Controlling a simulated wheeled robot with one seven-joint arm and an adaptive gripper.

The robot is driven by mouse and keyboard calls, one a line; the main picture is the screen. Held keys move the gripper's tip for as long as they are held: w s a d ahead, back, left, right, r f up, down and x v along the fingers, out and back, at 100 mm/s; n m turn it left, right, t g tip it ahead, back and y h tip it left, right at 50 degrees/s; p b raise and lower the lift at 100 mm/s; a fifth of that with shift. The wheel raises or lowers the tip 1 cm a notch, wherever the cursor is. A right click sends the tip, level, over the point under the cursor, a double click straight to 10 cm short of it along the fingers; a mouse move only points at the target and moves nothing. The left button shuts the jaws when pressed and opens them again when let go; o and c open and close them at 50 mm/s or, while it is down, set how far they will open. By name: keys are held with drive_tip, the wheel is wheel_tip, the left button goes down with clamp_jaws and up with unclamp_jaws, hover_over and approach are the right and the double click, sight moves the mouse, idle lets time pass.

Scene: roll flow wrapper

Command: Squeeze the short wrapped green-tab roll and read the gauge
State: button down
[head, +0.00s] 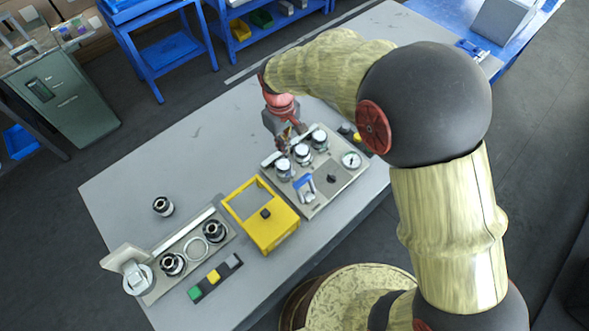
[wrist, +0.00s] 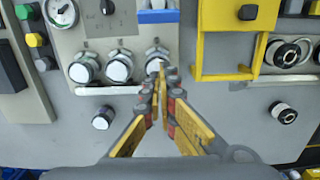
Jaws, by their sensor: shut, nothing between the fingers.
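My gripper (head: 284,140) is shut and empty. In the wrist view its fingertips (wrist: 160,85) point at the near edge of the grey panel (head: 325,192), just short of a white-faced round piece (wrist: 157,60). I cannot tell whether they touch it. Two similar pieces (wrist: 119,66) (wrist: 84,68) sit beside it on the panel. The gauge (head: 351,159) is a white dial at the panel's corner, also in the wrist view (wrist: 60,12); its reading is too small to tell. A loose white-faced roll (wrist: 104,117) lies off the panel. No green tab is clear on any roll.
A tray (head: 190,248) holds black-ended rolls; another roll (head: 163,206) stands loose. A strip with green, yellow and grey blocks (head: 214,277) lies in front. The table's far left is clear.

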drive_tip(key=f, duration=0.3)
drive_tip(key=f+b, duration=0.1)
drive_tip(key=f, duration=0.6)
drive_tip(key=shift+s+d+b, duration=0.3)
drive_tip(key=shift+b, duration=0.1)
drive_tip(key=shift+s+d+r, duration=0.35)
drive_tip(key=shift+s+d, duration=0.25)
drive_tip(key=shift+s+d+r, duration=0.35)
drive_tip(key=shift+s+d, duration=0.2)
drive_tip(key=shift+s+d, duration=0.1)
drive_tip(key=shift+r, duration=0.1)
